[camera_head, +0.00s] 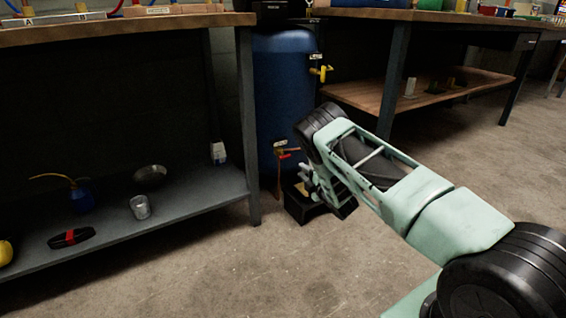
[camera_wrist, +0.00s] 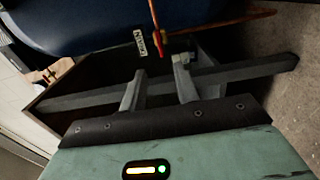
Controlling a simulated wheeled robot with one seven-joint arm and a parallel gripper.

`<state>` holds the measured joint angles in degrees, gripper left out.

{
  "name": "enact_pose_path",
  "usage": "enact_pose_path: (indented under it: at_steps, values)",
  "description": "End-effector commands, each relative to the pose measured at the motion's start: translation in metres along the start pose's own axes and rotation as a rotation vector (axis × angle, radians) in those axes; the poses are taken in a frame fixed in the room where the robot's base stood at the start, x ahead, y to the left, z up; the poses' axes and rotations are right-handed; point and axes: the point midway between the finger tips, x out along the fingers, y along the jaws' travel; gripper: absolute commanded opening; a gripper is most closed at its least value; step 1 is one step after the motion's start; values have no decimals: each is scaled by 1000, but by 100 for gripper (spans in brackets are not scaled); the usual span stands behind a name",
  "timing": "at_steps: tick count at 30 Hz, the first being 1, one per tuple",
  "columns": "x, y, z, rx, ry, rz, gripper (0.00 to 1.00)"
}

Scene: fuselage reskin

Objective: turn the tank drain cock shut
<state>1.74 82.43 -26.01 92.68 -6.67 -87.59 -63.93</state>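The blue tank (camera_head: 283,85) stands upright between two benches. Its drain cock (camera_head: 286,152), with a red handle and copper pipe, is low on its front. In the wrist view the drain cock (camera_wrist: 163,44) is just beyond my fingertips, beside a white drain label (camera_wrist: 140,42). My gripper (camera_head: 305,178) is low in front of the tank, close to the cock in the head view. In the wrist view my gripper (camera_wrist: 160,70) is open, its two grey fingers apart with nothing held between them. I cannot tell whether a finger touches the handle.
A black open box (camera_head: 298,208) sits on the floor under the cock. A yellow valve (camera_head: 321,73) is higher on the tank. A grey shelf (camera_head: 190,196) with a bowl and cup is at left. A wooden shelf (camera_head: 372,98) is at right. The floor in front is clear.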

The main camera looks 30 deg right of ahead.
Motion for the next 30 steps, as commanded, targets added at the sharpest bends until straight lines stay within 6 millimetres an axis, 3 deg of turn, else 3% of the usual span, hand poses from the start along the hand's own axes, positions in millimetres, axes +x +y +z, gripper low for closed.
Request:
enact_pose_path:
  at_steps: [12,18,24,30]
  values:
    - [89,-5,0,1,1,4,31]
    - [121,-4,0,3,1,1,31]
    - [135,-2,0,2,0,0,31]
    - [137,0,0,3,-1,-2,31]
